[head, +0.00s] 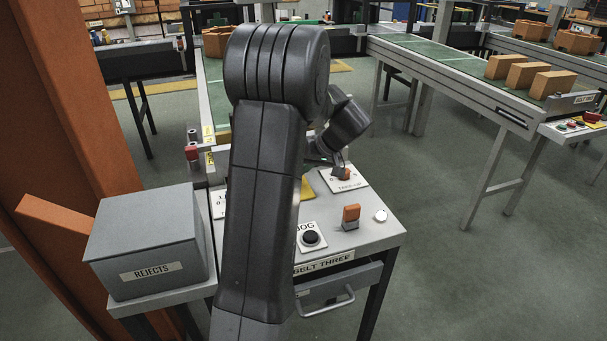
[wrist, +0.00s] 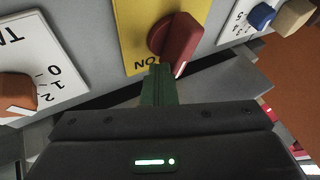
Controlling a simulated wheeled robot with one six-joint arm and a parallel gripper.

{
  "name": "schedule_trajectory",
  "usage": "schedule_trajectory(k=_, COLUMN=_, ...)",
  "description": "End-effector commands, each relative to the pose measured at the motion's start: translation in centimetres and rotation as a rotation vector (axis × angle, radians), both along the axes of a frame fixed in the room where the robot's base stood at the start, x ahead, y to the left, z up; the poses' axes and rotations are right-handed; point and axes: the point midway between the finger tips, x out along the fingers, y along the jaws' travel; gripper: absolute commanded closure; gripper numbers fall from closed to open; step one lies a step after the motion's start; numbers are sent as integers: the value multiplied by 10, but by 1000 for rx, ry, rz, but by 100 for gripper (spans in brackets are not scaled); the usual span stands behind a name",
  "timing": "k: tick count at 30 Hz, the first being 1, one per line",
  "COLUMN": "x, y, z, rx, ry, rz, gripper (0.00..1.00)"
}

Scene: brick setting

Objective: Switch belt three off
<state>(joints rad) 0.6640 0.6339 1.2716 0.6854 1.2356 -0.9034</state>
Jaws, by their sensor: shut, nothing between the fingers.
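The belt three panel (head: 378,240) stands under my arm in the head view, with its "BELT THREE" label (head: 323,264) on the front edge. In the wrist view a red rotary knob (wrist: 178,38) sits on a yellow plate (wrist: 131,35). The letters by it look like "ON" seen upside down, and a white mark shows at the knob's lower end. My gripper (wrist: 157,75) is shut and empty, its fingertips close beside the knob's lower left side; I cannot tell whether they touch. In the head view my arm hides the red knob and most of the yellow plate (head: 308,188).
An orange knob (wrist: 15,95) on a numbered white plate is at left in the wrist view; a blue knob (wrist: 262,15) is at upper right. The panel also bears a black JOG button (head: 310,238) and an orange-topped switch (head: 351,215). A grey rejects box (head: 150,235) stands left.

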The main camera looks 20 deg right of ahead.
Motion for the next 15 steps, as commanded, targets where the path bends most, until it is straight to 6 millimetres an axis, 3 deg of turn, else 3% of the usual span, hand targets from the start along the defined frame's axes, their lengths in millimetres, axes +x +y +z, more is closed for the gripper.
schedule_trajectory(k=15, x=17, y=7, z=2, rx=2, ry=1, rz=485, gripper=100)
